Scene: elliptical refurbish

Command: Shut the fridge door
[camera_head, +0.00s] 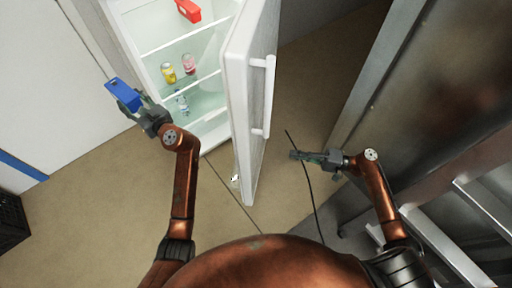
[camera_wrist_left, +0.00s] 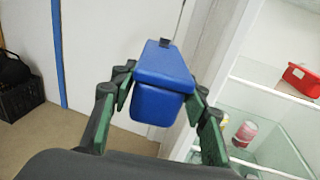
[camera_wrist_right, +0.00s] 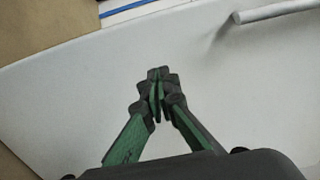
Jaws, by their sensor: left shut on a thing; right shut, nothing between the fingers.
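The white fridge (camera_head: 158,22) stands at the top with its door (camera_head: 236,95) swung wide open toward me. The door's white bar handle (camera_head: 268,95) is on its right-hand face; it also shows in the right wrist view (camera_wrist_right: 275,12). My left gripper (camera_head: 125,98) is shut on a blue box (camera_head: 123,94), held in front of the fridge's left side. The box also shows between the fingers in the left wrist view (camera_wrist_left: 163,80). My right gripper (camera_head: 294,155) is shut and empty, to the right of the door's outer face and apart from it.
Inside the fridge are a red box (camera_head: 189,10), a yellow can (camera_head: 168,73), a pink-red can (camera_head: 189,64) and a small bottle (camera_head: 182,103). A large metal cabinet (camera_head: 430,90) stands on the right. A black crate (camera_head: 12,222) is at the left. A dark cable crosses the floor.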

